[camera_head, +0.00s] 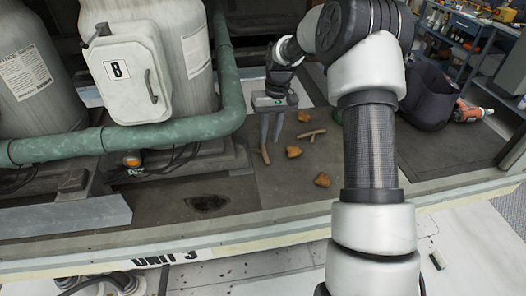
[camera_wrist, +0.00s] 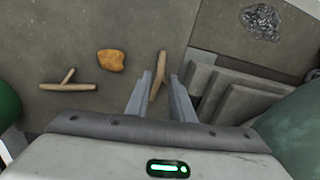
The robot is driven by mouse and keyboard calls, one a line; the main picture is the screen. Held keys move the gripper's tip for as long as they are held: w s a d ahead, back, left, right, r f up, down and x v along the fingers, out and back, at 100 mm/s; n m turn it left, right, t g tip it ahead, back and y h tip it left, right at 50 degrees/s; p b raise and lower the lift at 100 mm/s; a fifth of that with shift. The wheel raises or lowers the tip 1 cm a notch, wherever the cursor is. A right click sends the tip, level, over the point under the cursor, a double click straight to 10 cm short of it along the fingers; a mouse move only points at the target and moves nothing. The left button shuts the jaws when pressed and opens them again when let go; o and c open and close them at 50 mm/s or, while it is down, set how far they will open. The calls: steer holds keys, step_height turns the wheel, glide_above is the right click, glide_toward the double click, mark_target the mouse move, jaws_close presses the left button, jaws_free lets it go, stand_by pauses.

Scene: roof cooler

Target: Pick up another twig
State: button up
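My gripper (camera_head: 270,143) points down over the dark floor beside the green pipe. It also shows in the wrist view (camera_wrist: 160,78), its two fingers apart with a gap between them. A brown twig (camera_wrist: 158,72) shows between the fingertips in the wrist view, slightly tilted, with gaps on both sides. The same twig (camera_head: 265,154) shows at the fingertips in the head view. I cannot tell the height of the fingertips above the floor. A second, forked twig (camera_head: 312,134) lies to the right; it shows at left in the wrist view (camera_wrist: 68,85).
Orange-brown leaves (camera_head: 322,180) lie nearby; one (camera_wrist: 111,61) is left of my fingers in the wrist view. The green pipe (camera_head: 130,138) and grey stepped block (camera_wrist: 245,98) are close. A dark bag (camera_head: 425,95) stands right.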

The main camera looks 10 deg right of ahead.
mark_target(266, 154)
steer(key=f, duration=0.5)
steer(key=a+f, duration=0.1)
steer(key=f, duration=0.1)
steer(key=shift+f, duration=0.35)
jaws_close()
